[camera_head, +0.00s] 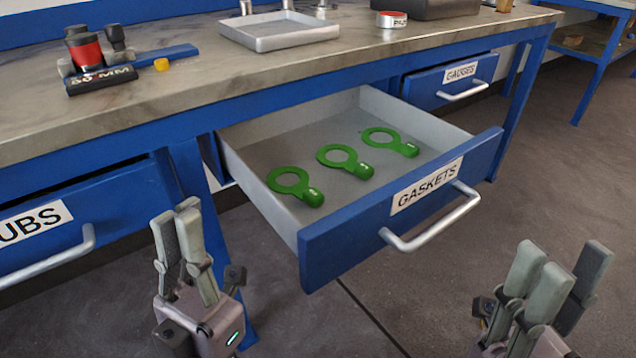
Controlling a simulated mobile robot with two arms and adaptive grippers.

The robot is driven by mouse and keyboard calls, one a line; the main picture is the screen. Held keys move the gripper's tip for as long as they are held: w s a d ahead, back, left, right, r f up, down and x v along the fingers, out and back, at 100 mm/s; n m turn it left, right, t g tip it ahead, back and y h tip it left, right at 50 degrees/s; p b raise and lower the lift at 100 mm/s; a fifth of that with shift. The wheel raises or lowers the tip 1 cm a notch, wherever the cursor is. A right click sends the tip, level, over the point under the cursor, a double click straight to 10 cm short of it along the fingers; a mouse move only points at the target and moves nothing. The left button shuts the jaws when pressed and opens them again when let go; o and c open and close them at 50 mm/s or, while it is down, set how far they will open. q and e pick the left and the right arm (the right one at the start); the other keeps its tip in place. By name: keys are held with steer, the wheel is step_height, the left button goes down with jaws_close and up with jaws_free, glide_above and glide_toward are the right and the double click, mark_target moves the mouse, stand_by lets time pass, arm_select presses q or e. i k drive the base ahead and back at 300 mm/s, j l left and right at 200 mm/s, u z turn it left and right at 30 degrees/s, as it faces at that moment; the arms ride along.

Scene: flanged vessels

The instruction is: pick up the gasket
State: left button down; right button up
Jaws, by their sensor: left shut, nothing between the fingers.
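Three green ring-shaped gaskets with short handle tabs lie in a row on the floor of the open drawer labelled GASKETS (316,240): a left gasket (300,189), a middle gasket (352,163) and a right gasket (396,143). My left gripper (178,217) points up in front of the bench, left of the drawer and apart from it. Its fingers are shut and hold nothing. My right gripper (560,265) is at the bottom right, in front of the drawer and apart from it. Its fingers point up, with a gap between them, and nothing shows in it.
The drawer's metal handle (433,222) juts forward. The benchtop (180,95) bears a metal tray (275,40), a tape roll (391,19) and a tool block.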

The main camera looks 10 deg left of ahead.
mark_target(364, 171)
steer(key=k, duration=0.5)
steer(key=k+l+z, duration=0.1)
steer(key=z, duration=1.25)
steer(key=i+z, duration=0.15)
steer(key=i, duration=1.7)
steer(key=i+u, duration=0.35)
steer(key=i, duration=0.15)
steer(key=i+u, duration=0.35)
steer(key=i, duration=0.15)
steer(key=i+l+u, duration=0.35)
steer(key=u, duration=0.45)
steer(key=i+u, duration=0.15)
steer(key=u, duration=0.7)
steer(key=i+l+u, duration=0.1)
steer(key=u, duration=0.3)
steer(key=l+u, duration=0.1)
steer(key=u, duration=0.35)
steer(key=l+u, duration=0.1)
steer(key=u, duration=0.35)
steer(key=i+j+u, duration=0.1)
steer(key=i+u, duration=0.15)
steer(key=u, duration=0.15)
steer(key=i+u, duration=0.3)
steer(key=u, duration=0.15)
